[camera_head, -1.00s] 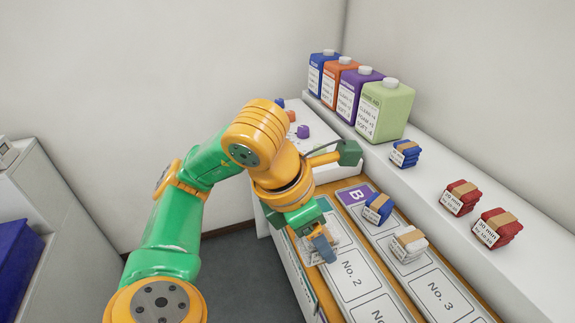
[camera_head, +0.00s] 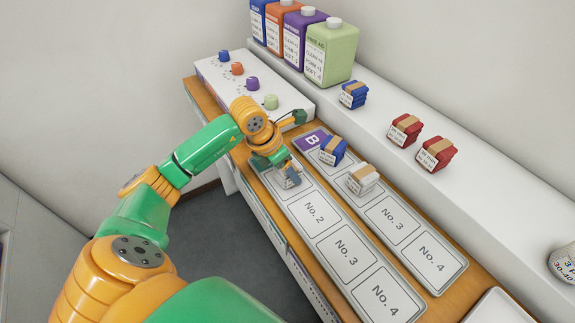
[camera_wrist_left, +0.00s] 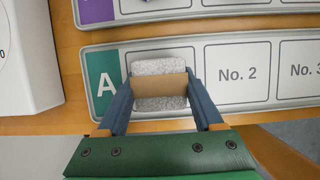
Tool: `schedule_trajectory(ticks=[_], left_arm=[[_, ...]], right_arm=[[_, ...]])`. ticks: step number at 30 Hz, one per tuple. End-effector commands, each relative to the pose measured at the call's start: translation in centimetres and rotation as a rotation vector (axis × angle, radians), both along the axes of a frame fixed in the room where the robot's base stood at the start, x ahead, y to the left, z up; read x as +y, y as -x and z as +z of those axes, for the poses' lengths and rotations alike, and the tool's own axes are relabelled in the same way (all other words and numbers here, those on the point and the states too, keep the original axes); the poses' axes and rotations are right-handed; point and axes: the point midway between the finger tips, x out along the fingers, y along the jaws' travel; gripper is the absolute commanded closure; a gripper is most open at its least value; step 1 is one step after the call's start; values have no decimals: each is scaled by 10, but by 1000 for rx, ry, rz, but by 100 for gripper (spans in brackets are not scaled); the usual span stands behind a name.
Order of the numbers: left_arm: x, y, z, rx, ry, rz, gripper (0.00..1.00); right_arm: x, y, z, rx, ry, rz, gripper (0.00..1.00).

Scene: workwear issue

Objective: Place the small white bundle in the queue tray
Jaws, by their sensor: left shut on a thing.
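My left gripper (camera_head: 292,178) is shut on a small speckled white bundle (camera_wrist_left: 158,72) with a brown band. In the left wrist view the fingers (camera_wrist_left: 160,95) flank the bundle at the band's ends. The bundle is over the first slot of the A tray (camera_wrist_left: 105,86), beside the No. 2 slot. I cannot tell whether it touches the tray. In the head view the gripper partly hides the bundle, and the A tray (camera_head: 345,253) runs along the counter's front. My right gripper is not in view.
Behind it, the B tray (camera_head: 430,265) holds a blue bundle (camera_head: 333,151) and another white bundle (camera_head: 363,180). Blue and red bundles stand on the white ledge (camera_head: 378,113). A panel with coloured knobs (camera_head: 252,84) is at the far left. A tray's slots No. 2 to No. 4 are empty.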

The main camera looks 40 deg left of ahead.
Motion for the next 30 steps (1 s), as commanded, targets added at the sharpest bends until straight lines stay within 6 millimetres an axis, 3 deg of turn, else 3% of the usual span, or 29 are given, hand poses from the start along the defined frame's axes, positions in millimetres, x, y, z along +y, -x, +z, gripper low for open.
schedule_trajectory(ticks=[6,7,9,10,17,21,30], left_arm=[[0,0,-5,0,0,0,89],[0,0,-4,0,0,1,24],[0,0,-3,0,0,1,5],[0,0,-3,0,0,1,2],[0,0,-3,0,0,1,2],[2,2,9,-2,-1,2,2],[14,31,85,-7,-3,1,2]], right_arm=[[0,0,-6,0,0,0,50],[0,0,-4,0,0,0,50],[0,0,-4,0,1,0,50],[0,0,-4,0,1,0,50],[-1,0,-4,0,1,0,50],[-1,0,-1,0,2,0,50],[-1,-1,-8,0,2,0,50]])
